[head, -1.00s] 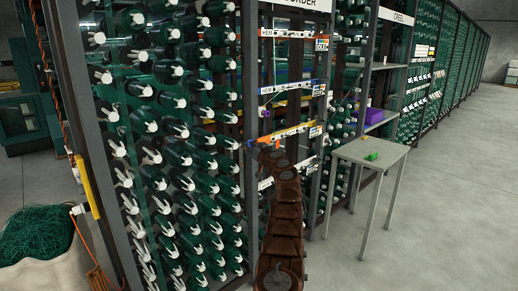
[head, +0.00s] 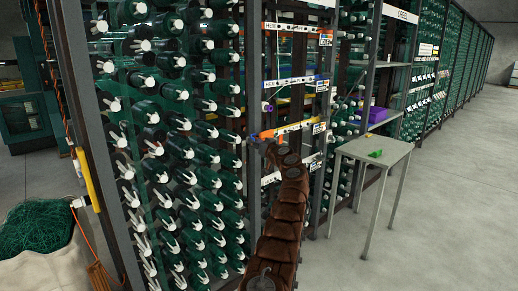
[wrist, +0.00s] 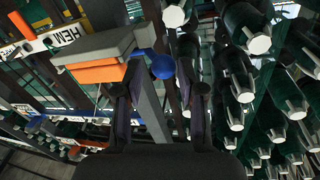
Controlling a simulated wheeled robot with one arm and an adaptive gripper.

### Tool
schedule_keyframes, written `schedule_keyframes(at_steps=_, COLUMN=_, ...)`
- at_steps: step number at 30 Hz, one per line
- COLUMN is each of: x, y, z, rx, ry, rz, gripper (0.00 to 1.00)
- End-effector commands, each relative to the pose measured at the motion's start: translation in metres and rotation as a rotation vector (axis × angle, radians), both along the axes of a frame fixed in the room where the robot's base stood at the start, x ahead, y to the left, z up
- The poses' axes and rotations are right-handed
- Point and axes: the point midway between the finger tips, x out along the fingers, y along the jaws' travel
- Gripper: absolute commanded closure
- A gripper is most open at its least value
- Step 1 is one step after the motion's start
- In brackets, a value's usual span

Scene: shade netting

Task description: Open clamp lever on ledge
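The ledge (head: 296,127) is a pale strip on the rack, with an orange part and a blue ball knob (head: 252,139) at its left end. In the wrist view the clamp (wrist: 98,62) shows as a grey and orange block, with the blue knob (wrist: 162,67) at its right. My gripper (wrist: 160,105) is open, its two dark fingers apart just below the knob in the picture. A grey bar shows between the fingers; I cannot tell whether it is part of the clamp. In the head view my gripper (head: 262,147) is small and dark beside the ledge's left end. Contact is unclear.
Dense green spools (head: 175,150) with white holders fill the rack at left, close to my gripper. A grey table (head: 386,150) with a green item (head: 376,154) stands at right. The floor at right is clear.

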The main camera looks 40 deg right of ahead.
Motion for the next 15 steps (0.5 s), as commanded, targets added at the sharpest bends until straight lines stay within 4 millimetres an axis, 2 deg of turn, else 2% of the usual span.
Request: schedule_keyframes(at_steps=15, x=-0.018, y=0.004, z=0.001, rx=-0.002, ry=-0.001, rz=-0.001, gripper=0.61)
